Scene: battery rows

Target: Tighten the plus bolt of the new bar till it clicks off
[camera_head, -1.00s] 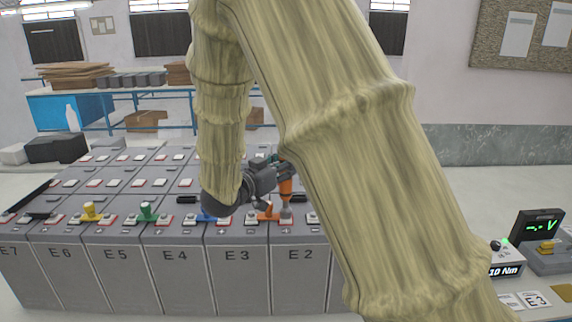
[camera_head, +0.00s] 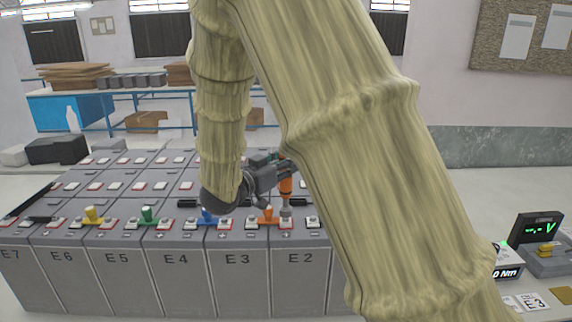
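My gripper (camera_head: 283,176) is shut around an orange upright tool (camera_head: 285,188) with a grey lower end. The tool stands over the red plus terminal (camera_head: 287,223) of cell E2 (camera_head: 301,270). I cannot tell whether its tip touches the bolt, which is hidden under it. An orange bar (camera_head: 268,214) with a raised grip lies just left of the tool, bridging E3 (camera_head: 238,275) and E2. My arm hides the cells to the right.
Blue (camera_head: 209,215), green (camera_head: 148,215) and yellow (camera_head: 92,214) bars sit on the cells to the left. Black pieces lie behind them. A box with a lit Nm readout (camera_head: 507,272), partly hidden by my arm, and a voltage meter (camera_head: 540,228) stand at right.

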